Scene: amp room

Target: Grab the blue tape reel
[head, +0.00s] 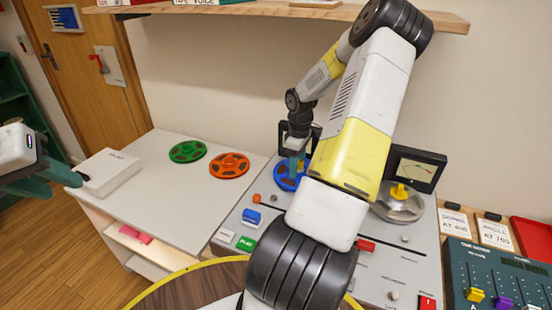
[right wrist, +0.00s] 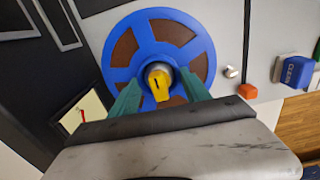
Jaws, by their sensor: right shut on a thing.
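The blue tape reel (right wrist: 159,50) sits flat against the grey deck panel, with a grey hub and yellow knob (right wrist: 159,82) at its centre. In the head view the blue reel (head: 287,176) is partly hidden by my right gripper (head: 296,160). In the right wrist view the green fingers of my right gripper (right wrist: 160,90) are on either side of the hub, shut on the reel's middle; the exact contact is hard to see. My left gripper (head: 65,170) is at the far left beside a white box, its fingers apart and empty.
A green reel (head: 187,151) and an orange reel (head: 229,165) lie on the white counter (head: 160,195) near the white box (head: 107,171). A metal reel (head: 398,202) sits on the deck's right. A wooden shelf (head: 300,12) hangs above. A round table edge (head: 150,292) is in front.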

